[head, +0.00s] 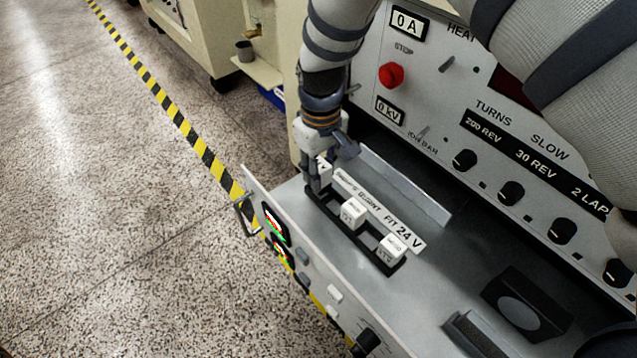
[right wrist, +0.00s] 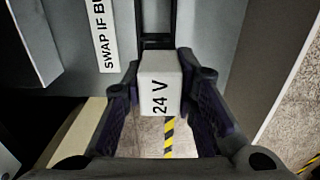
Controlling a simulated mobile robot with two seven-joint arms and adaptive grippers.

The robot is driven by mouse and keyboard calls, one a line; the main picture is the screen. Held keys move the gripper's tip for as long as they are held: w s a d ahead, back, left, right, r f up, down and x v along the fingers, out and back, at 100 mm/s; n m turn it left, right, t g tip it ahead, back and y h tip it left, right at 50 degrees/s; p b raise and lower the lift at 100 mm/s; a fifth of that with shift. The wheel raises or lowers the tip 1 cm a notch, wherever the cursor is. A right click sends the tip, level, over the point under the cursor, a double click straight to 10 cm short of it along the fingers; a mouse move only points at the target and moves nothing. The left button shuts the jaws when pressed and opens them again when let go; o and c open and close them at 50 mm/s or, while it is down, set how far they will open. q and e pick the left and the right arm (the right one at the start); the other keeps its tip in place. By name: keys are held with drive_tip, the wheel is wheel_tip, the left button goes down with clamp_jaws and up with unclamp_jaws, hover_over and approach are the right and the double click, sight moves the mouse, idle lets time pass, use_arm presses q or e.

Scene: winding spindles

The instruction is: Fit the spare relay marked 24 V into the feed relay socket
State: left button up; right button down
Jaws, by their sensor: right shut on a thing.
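My right gripper (head: 326,166) is shut on a white block-shaped relay (right wrist: 160,84), whose face reads "24 V" in the right wrist view. In the head view the held relay (head: 325,172) is partly hidden by the fingers. It is at the left end of a black rack (head: 340,222) on a grey cabinet top. I cannot tell whether it sits in the rack or just above it. Two other white relays stand in the rack, one in the middle (head: 353,211) and one at the right end (head: 392,246). No socket marked feed is readable. My left gripper is not in view.
A label strip (head: 380,208), ending "FIT 24 V", lies behind the rack. An upright metal strip (head: 405,188) and a control panel (head: 500,140) with knobs and a red button stand behind. Dark blocks (head: 525,305) are on the right. The cabinet top between is clear.

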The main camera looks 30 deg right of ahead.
drive_tip(key=shift+w+d+f, duration=0.15)
drive_tip(key=shift+w+f, duration=0.1)
drive_tip(key=shift+f, duration=0.1)
wheel_tip(320, 180, down, 3)
drive_tip(key=shift+f+b, duration=0.2)
drive_tip(key=shift+b, duration=0.55)
drive_tip(key=c, duration=1.3)
unclamp_jaws()
drive_tip(key=shift+w+r, duration=0.1)
